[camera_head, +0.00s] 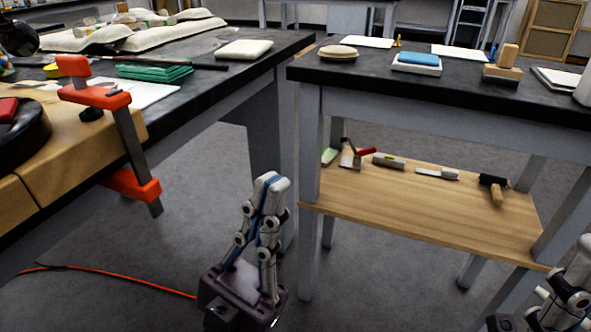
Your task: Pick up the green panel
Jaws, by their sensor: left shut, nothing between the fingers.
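A flat green stack of thin sheets or panels (155,71) lies on the dark worktop of the left bench, behind the orange clamp. It is the clearest green flat thing in view; I cannot tell whether it is one panel or several. My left gripper (271,182) points up over the floor between the two benches, shut and empty, well apart from the green stack. My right gripper (583,245) shows only in part at the lower right edge, and its fingertips are not clear.
An orange clamp (128,135) grips the left bench (185,112) edge near a wooden block. The right bench (440,90) holds pads and blocks, with hand tools on its lower wooden shelf (420,205). An orange cable (110,275) crosses the floor.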

